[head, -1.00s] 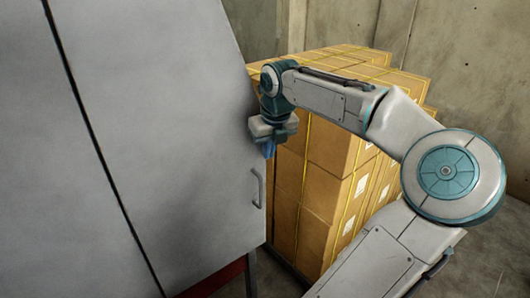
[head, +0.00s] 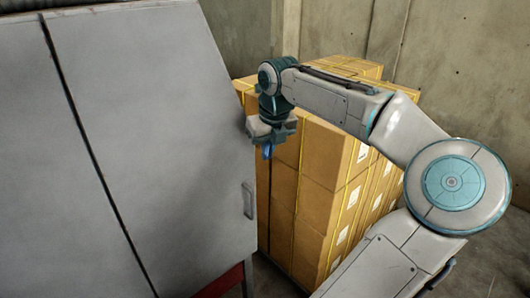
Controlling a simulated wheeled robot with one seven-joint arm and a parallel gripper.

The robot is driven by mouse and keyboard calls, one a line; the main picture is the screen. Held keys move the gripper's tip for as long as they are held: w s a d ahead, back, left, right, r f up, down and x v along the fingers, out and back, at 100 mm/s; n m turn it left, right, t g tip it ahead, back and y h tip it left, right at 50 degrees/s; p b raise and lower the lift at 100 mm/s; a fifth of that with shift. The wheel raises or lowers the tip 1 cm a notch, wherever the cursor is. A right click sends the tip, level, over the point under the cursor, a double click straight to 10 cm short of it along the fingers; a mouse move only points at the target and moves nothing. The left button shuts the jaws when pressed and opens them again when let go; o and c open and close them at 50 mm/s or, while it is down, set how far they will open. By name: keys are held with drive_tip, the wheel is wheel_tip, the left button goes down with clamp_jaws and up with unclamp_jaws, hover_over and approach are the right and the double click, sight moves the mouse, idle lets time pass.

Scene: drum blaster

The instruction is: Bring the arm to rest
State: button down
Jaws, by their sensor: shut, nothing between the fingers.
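My arm reaches in from the right in the head view, bent at its large round joint, with the forearm pointing left. My gripper (head: 268,150) hangs down at the end of the arm, shut and empty. It is in front of the stacked boxes and close to the right edge of the grey cabinet. I cannot tell whether it touches the cabinet.
A large grey cabinet (head: 150,130) with a door handle (head: 248,200) fills the left side, on a red base (head: 222,285). Strapped cardboard boxes (head: 325,160) stand behind my arm. A concrete wall (head: 460,70) closes the back.

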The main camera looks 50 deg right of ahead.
drive_tip(key=p+v, duration=0.1)
drive_tip(key=v, duration=0.2)
drive_tip(key=shift+d+r, duration=0.1)
